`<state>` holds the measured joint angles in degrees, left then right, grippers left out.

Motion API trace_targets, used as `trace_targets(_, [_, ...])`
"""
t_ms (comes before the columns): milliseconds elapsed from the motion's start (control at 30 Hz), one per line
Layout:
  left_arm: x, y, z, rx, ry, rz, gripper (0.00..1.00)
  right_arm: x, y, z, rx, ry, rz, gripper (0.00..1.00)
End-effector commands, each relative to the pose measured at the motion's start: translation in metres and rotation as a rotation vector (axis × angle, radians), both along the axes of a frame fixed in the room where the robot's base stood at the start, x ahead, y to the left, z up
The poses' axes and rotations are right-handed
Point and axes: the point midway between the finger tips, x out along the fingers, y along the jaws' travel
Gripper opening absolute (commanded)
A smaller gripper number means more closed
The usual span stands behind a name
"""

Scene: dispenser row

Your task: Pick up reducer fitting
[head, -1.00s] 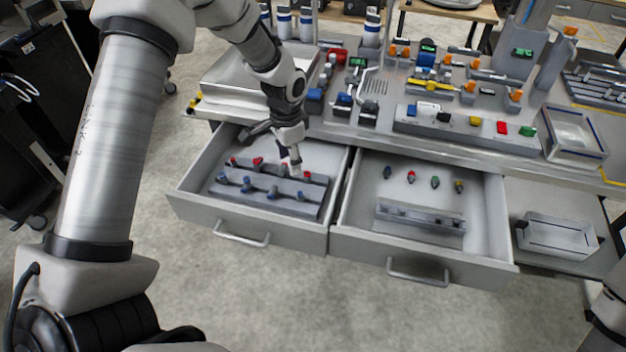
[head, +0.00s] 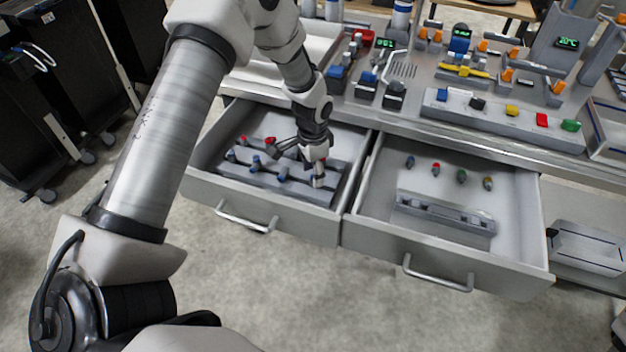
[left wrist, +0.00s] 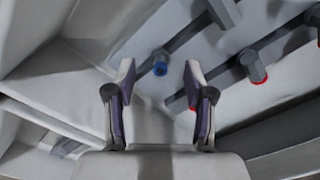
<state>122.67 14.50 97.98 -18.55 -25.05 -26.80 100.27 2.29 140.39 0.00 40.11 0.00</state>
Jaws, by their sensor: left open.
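My left gripper (head: 318,178) is open and empty, pointing down into the left drawer at the right end of the fitting rack (head: 240,174). In the left wrist view, a grey fitting with a blue end (left wrist: 160,65) shows between the open fingertips, which are apart from it. More blue-ended fittings (head: 256,163) stand in the rack's front row. Red-ended fittings (head: 270,141) stand in the row behind; one also shows in the left wrist view (left wrist: 255,70). I cannot tell which of them is the reducer fitting. My right gripper is out of view.
The left drawer's walls (head: 205,147) surround the rack closely. The open right drawer (head: 525,225) holds several small coloured parts (head: 435,169) and a grey holder (head: 445,215). The worktop behind carries a strip of coloured blocks (head: 500,112).

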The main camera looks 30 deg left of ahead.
Motion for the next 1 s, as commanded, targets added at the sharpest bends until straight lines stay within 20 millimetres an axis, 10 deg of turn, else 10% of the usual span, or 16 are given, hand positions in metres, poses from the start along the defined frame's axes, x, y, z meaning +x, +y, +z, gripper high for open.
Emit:
trace_targets(333, [0.000, 0.000, -0.024, 0.000, -0.001, -0.002, 0.53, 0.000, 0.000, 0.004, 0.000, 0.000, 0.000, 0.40])
trace_targets(500, [0.000, 0.000, -0.024, 0.000, -0.001, -0.001, 0.06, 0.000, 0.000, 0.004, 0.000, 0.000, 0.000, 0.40])
trace_targets(1000, [0.002, 0.000, -0.004, -0.001, -0.005, 0.000, 0.06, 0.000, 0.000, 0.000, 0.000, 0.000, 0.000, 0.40])
